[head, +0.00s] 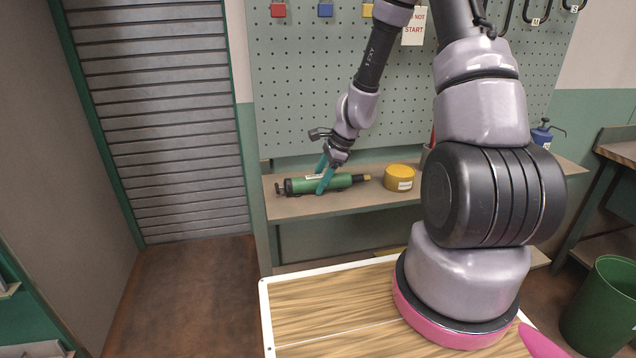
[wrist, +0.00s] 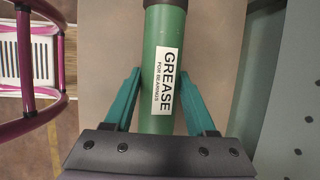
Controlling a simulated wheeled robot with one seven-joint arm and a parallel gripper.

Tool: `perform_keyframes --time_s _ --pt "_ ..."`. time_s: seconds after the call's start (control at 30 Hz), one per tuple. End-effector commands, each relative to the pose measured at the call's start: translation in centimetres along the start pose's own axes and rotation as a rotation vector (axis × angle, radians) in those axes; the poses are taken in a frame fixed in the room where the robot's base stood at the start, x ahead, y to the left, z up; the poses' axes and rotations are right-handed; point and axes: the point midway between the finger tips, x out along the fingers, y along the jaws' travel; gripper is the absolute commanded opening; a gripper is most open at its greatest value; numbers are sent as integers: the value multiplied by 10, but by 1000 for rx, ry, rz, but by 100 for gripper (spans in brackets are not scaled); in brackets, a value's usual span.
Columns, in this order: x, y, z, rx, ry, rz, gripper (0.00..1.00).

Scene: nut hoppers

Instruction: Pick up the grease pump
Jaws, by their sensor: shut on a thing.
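The grease pump (head: 343,181) is a green cylinder with a dark end at the left and a yellow tip at the right. It lies on its side on the shelf below the pegboard. In the wrist view its green body (wrist: 158,55) carries a white label reading "GREASE FOR BEARINGS". My gripper (head: 322,182) reaches down over the pump's middle, its teal fingers on either side of the body. In the wrist view my gripper (wrist: 162,90) is shut on the pump. I cannot tell any clearance between the pump and the shelf.
The shelf (head: 330,203) also bears a yellow round tin (head: 399,177) right of the pump and a blue pump bottle (head: 542,135) farther right. The pegboard (head: 300,90) stands behind. A green bin (head: 605,305) is on the floor at right. Floor at left is clear.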

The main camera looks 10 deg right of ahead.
Motion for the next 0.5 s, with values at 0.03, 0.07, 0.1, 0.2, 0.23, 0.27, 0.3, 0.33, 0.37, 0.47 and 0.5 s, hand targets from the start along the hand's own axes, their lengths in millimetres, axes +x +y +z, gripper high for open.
perform_keyframes --time_s 0.03,0.07,0.1,0.2,0.23,0.27,0.3,0.33,0.37,0.47,0.5 --pt "-2 -1 1 -1 0 -2 0" --pt "-3 -1 2 -2 0 -2 0" --pt "-6 -2 3 -4 0 -2 0" --pt "-16 -4 7 -4 1 -4 0" --pt "-20 -5 9 -7 2 -4 0" --pt "-25 -6 11 -6 2 -5 0" --pt "-32 -7 14 -7 2 -6 0" --pt "-38 -8 17 -7 1 -6 0" --pt "-44 -9 19 -8 2 -6 0" --pt "-63 -12 26 -7 2 -7 0" --pt "-69 -13 30 -5 0 -6 0"
